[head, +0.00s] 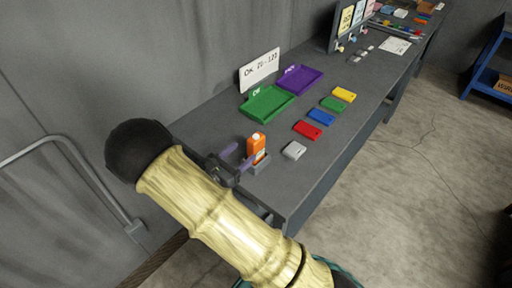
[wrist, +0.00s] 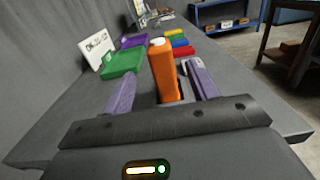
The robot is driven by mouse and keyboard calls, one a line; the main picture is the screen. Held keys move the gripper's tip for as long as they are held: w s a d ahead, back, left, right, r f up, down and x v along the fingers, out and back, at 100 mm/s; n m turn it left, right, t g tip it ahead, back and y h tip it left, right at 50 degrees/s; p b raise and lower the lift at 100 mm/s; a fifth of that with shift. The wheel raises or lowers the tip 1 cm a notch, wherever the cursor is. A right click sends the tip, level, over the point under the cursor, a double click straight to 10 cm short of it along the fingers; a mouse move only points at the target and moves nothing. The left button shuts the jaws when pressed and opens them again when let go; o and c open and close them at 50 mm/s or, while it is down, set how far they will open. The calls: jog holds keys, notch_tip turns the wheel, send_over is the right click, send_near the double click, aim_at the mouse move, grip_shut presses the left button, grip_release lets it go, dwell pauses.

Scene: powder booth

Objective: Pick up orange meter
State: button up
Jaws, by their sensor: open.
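The orange meter (head: 257,147) stands upright in a small grey holder (head: 261,166) near the close end of the grey bench. It also shows in the wrist view (wrist: 162,72), between the two purple fingers and a little beyond them. My gripper (head: 239,157) is open, with one finger on each side of the meter; in the wrist view the gripper (wrist: 160,88) shows clear gaps to the meter on both sides. The meter's lower part is partly hidden by the gripper in the head view.
A green tray (head: 267,117) and a purple tray (head: 317,79) lie beyond the meter, with a white sign (head: 259,68) behind. Grey (head: 294,150), red (head: 307,129), blue (head: 321,117), green (head: 333,104) and yellow (head: 344,94) blocks line the bench. The wall is close on the left.

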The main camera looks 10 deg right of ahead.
aim_at(250, 146)
jog(key=shift+x, duration=1.2)
jog(key=p+x, duration=0.2)
jog(key=x, duration=0.3)
jog(key=shift+d+r, duration=0.15)
jog(key=c, duration=1.1)
jog(key=shift+r, duration=0.1)
jog(key=shift+c, duration=0.2)
notch_tip(250, 146, up, 10)
jog(key=shift+f+b, duration=0.1)
jog(key=shift+b, duration=0.4)
